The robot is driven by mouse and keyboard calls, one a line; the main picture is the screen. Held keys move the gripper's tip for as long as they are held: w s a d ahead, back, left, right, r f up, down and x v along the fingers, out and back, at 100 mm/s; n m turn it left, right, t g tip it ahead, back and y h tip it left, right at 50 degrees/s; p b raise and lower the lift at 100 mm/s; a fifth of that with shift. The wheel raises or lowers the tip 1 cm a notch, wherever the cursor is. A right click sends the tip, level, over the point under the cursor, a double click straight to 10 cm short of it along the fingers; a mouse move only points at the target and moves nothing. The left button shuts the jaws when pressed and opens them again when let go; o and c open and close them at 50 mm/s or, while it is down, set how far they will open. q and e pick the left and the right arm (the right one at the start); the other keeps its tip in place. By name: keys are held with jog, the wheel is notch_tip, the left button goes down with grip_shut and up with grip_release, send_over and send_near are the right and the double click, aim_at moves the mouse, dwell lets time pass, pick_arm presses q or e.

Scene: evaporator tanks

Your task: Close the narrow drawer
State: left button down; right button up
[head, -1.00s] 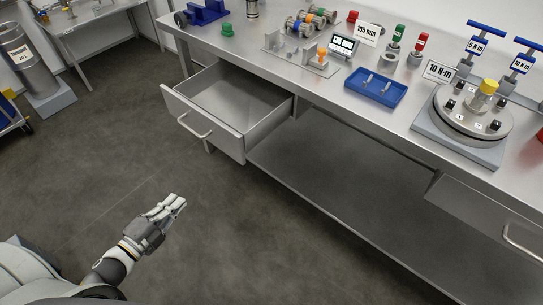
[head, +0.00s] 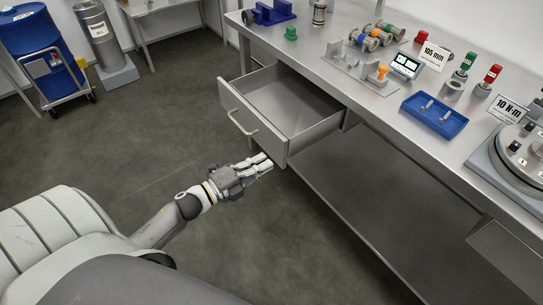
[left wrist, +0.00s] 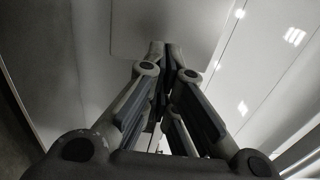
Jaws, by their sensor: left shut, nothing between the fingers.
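The open metal drawer (head: 254,126) juts out from under the left part of the steel workbench. It is empty, and its front panel carries a bar handle (head: 243,124). My left gripper (head: 267,163) is shut and empty. In the head view its fingertips appear just below the right part of the drawer front; I cannot tell whether they touch it. In the left wrist view the closed fingers (left wrist: 166,46) point toward a plain grey surface that I cannot identify for sure. My right gripper is not in view.
The workbench top (head: 385,125) holds a blue tray (head: 434,115), spools, a small display (head: 406,65) and a round flange fixture (head: 522,150). A lower shelf (head: 345,200) runs under the bench. A blue drum (head: 38,50) stands far left. The floor left of the drawer is clear.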

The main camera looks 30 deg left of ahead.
aim_at(279, 154)
pick_arm(q)
jog(key=shift+x, duration=1.85)
jog(key=shift+w, duration=0.1)
